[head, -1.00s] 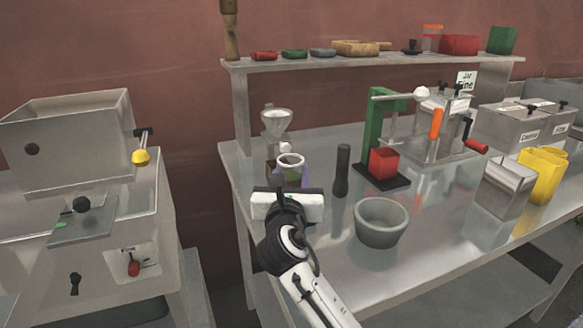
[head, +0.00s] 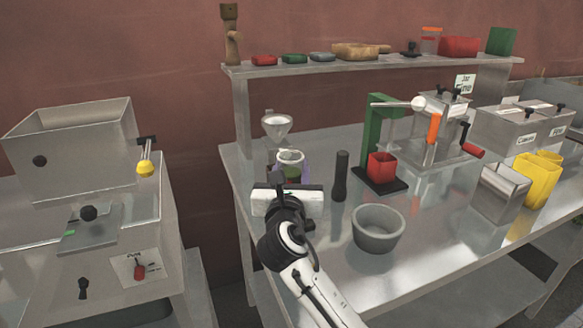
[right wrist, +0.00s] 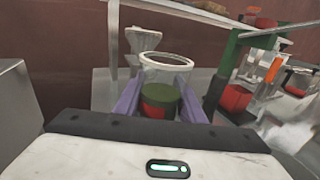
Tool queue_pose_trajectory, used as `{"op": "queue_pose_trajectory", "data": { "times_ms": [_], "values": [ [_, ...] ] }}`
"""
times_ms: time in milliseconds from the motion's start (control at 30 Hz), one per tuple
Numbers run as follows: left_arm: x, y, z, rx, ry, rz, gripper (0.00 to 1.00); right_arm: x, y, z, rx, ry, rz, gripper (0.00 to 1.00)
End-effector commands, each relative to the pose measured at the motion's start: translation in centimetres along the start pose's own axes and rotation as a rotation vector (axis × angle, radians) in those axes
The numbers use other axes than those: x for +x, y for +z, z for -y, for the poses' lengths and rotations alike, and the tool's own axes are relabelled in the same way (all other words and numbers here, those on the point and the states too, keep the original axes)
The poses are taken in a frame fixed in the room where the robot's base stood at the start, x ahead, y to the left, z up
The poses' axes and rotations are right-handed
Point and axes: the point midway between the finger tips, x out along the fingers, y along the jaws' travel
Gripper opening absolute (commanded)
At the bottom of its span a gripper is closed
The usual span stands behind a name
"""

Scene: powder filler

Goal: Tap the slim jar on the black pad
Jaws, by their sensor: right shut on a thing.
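The slim jar (head: 291,157) has a pale round rim and clear walls, with dark green over red in its lower part. It stands upright above or on the left end of the metal table; its base is hidden by my gripper. In the right wrist view the jar (right wrist: 165,62) sits between the two purple fingers of my right gripper (right wrist: 158,98), which is shut on it. In the head view the right gripper (head: 290,175) is mostly behind its own white body. I cannot make out a separate black pad; the area under the jar is hidden. My left gripper is not in view.
A dark cylinder (head: 340,176) and a grey bowl (head: 378,229) stand to the right. A green press (head: 378,130) holds a red cup (head: 381,167) over a black base (head: 394,187). A shelf (head: 370,62) runs behind.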

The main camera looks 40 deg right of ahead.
Motion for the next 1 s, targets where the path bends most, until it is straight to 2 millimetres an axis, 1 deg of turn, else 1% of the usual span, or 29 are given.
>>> {"op": "queue_pose_trajectory", "data": {
  "times_ms": [300,767,1000],
  "values": [
    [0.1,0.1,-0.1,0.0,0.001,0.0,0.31,0.0,-0.2,0.0,0.0,0.0,0.001,0.1],
    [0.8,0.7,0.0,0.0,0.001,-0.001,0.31,0.0,-3.0,0.0,-0.001,0.0,0.001,0.1],
    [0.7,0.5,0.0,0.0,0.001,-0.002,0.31,0.0,-2.8,0.0,0.0,0.0,0.001,0.1]
  ]
}}
